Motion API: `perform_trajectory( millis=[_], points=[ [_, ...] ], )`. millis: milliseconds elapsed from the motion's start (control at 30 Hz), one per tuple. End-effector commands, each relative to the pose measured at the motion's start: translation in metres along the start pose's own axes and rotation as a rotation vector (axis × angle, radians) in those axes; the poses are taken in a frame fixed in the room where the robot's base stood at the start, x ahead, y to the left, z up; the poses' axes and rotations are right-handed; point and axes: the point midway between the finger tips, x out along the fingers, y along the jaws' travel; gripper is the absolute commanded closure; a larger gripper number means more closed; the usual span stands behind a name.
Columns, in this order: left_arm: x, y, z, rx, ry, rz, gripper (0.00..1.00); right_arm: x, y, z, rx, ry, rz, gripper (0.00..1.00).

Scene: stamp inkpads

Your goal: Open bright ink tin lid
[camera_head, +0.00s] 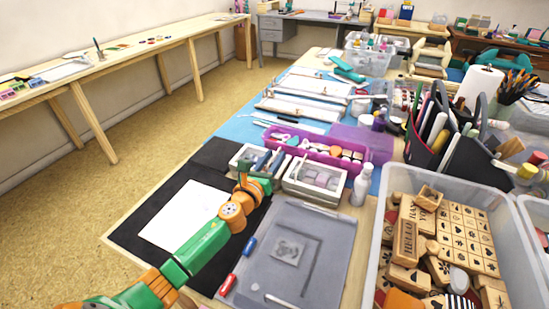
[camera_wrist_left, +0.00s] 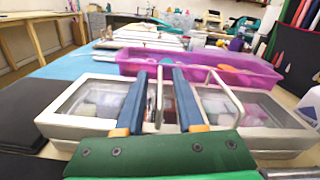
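Two pale metal ink tins with clear windowed lids stand side by side: the left tin (camera_head: 240,153) and the right tin (camera_head: 315,188). In the left wrist view, the left tin (camera_wrist_left: 62,117) and right tin (camera_wrist_left: 285,115) show pinkish and purple pads through their lids. Both lids look down. I cannot tell which tin is the bright one. Thin pale bars stand up beside the fingers. The fingers hide part of the tins. My right gripper is not in view.
A purple tray (camera_head: 310,147) lies just behind the tins. A white bottle (camera_head: 362,185) stands right of them. A grey mat (camera_head: 320,245) with a blue and a red marker is in front. A clear bin (camera_head: 375,285) of wooden stamps is at right. White paper (camera_head: 178,215) lies left.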

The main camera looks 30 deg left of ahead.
Motion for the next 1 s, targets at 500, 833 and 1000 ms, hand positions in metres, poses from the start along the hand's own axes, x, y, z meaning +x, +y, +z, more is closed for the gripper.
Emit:
perform_trajectory(
  millis=[500, 833, 1000],
  points=[
    [0.0049, -0.0003, 0.0001, -0.001, 0.000, 0.000, 1.00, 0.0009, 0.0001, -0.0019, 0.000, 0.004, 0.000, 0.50],
    [0.0048, -0.0003, 0.0000, -0.002, 0.000, 0.000, 1.00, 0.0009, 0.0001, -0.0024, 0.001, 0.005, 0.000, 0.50],
    [0.0048, -0.0003, 0.0000, -0.002, 0.000, 0.000, 1.00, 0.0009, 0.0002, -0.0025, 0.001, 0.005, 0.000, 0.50]
  ],
)
